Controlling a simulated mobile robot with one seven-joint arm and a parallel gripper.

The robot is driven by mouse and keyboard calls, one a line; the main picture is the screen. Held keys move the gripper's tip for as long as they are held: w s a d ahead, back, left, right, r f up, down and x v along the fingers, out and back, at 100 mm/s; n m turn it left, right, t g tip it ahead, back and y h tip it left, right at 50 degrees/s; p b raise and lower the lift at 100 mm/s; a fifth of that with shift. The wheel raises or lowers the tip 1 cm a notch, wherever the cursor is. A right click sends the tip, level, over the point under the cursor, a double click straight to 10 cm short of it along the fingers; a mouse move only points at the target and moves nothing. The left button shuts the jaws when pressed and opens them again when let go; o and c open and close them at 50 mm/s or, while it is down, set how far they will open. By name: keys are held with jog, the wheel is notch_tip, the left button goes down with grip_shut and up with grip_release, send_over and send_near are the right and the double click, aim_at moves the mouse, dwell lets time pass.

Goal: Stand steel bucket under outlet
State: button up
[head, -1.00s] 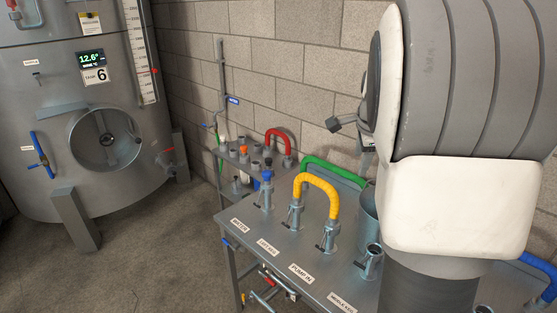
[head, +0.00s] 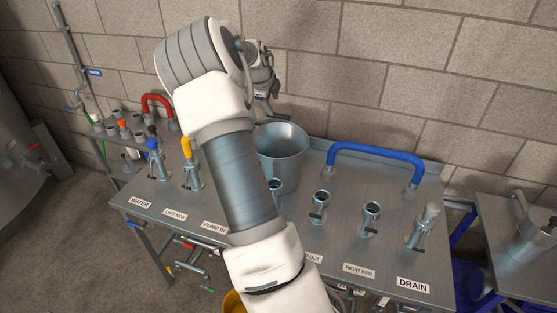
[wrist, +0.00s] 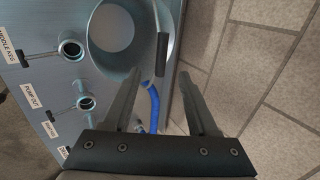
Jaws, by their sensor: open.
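The steel bucket (head: 282,152) stands upright on the steel bench against the wall, partly hidden behind my arm in the head view. In the wrist view the bucket (wrist: 112,28) is seen from above, ahead and to the left of the fingertips. A dark bar shows beside its rim.
A red hose (head: 158,100) is on the stand at left. A side table (head: 500,245) holds a metal pot (head: 535,238). Floor at left is clear.

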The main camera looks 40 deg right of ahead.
aim_at(278, 115)
jog(key=p+x, duration=0.1)
jog(key=x, duration=0.4)
jog(key=shift+w+d+f, duration=0.1)
jog(key=shift+d+f, duration=0.05)
jog(key=shift+f, duration=0.1)
jog(key=shift+p+x, duration=0.95)
jog(key=shift+x, duration=1.7)
jog(key=shift+d+r, duration=0.1)
grip_shut()
jog(key=shift+w, duration=0.1)
jog(key=shift+r, duration=0.1)
